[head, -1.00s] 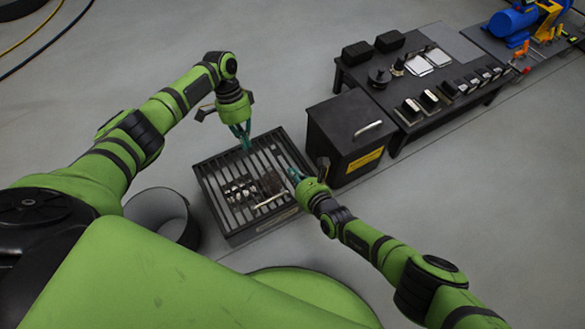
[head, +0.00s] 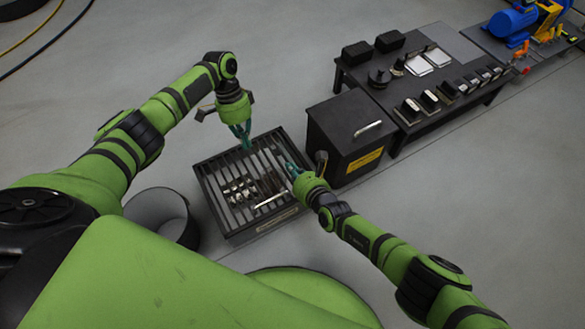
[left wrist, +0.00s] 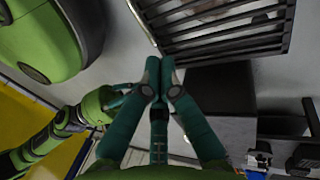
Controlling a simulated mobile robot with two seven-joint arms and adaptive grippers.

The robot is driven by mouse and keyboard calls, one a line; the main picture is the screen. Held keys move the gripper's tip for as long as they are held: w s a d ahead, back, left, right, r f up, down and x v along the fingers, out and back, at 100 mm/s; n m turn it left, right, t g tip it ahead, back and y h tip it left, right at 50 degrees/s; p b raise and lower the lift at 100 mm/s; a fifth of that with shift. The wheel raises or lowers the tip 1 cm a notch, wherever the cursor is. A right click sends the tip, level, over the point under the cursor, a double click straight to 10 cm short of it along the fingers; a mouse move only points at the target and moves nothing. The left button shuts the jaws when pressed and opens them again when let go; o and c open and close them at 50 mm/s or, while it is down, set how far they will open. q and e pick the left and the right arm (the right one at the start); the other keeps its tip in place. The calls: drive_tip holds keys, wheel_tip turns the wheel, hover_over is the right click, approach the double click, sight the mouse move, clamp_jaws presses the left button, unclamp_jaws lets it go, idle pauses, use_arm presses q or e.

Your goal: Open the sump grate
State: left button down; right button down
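The sump grate (head: 225,180) is a black barred frame lying flat over a low box on the floor. A pale bar handle (head: 271,200) runs along its near right edge, and light and dark lumps show around the middle bars. The grate also shows at the top of the left wrist view (left wrist: 225,40). My left gripper (head: 245,146) points down above the far part of the grate, its teal fingertips together and nothing between them. My right gripper (head: 283,156) is over the right side of the grate, beyond the handle; its finger gap is not clear.
A black box with a handle and yellow label (head: 340,145) stands just right of the grate. Behind it is a black table (head: 455,45) with blocks and plates. A dark round tub (head: 160,212) stands left of the grate. Open grey floor lies at the lower right.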

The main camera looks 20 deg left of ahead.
idle(0.8)
use_arm(q)
drive_tip(key=c, duration=1.1)
unclamp_jaws()
